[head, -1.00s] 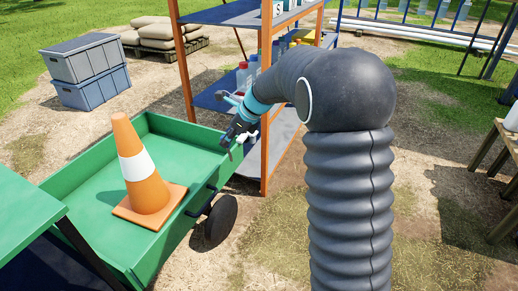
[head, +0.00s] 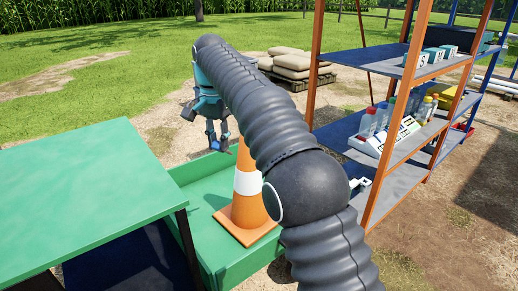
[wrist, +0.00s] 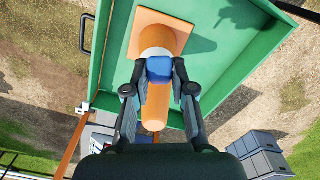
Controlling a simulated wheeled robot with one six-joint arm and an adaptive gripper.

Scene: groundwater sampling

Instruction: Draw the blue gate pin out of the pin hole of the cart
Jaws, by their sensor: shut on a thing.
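My gripper (wrist: 158,72) is shut on the blue gate pin (wrist: 160,68). Only the blue block-like head of the pin shows clearly between the fingertips; the rest is hidden. In the head view my gripper (head: 218,142) points down above the green cart (head: 186,168), close to the orange cone. The cart also shows in the wrist view (wrist: 225,65), below the gripper. A small white fitting (wrist: 85,107) sits at the cart's rim, and a white piece also shows beside my arm in the head view (head: 361,183). I cannot make out the pin hole itself.
An orange cone (head: 247,185) stands in the cart under my gripper. A green table (head: 80,190) is at the left. A shelf rack with orange posts (head: 389,120) stands at the right. Grey-blue crates (wrist: 262,153) show in the wrist view. Grass behind is open.

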